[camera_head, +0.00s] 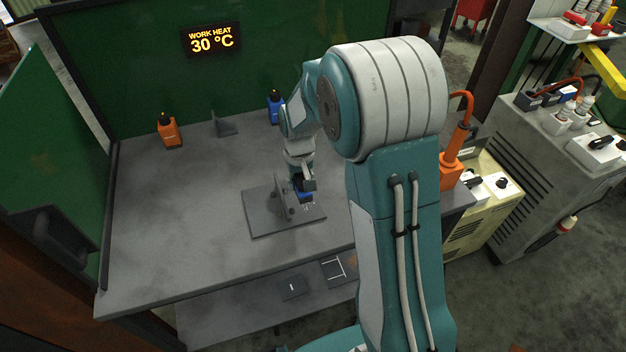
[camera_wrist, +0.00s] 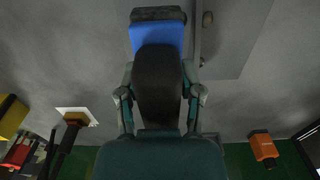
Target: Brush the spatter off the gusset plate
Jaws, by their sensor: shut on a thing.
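My gripper (camera_head: 300,183) is low over the bench, at the right side of a grey upright plate (camera_head: 282,203), which looks like the gusset plate. That plate stands on a flat grey base plate (camera_head: 262,228) and has small round lumps on its face. The gripper is shut on a blue block with a dark end, likely the brush (camera_head: 304,196). In the wrist view the blue brush (camera_wrist: 156,38) sticks out beyond my gripper (camera_wrist: 160,95), beside the thin edge of the upright plate (camera_wrist: 196,38). I cannot tell whether brush and plate touch.
An orange block (camera_head: 169,131), a grey angled piece (camera_head: 223,125) and a blue block (camera_head: 274,107) stand at the bench's back. The bench's left part (camera_head: 160,220) is clear. Green screens (camera_head: 130,75) enclose it.

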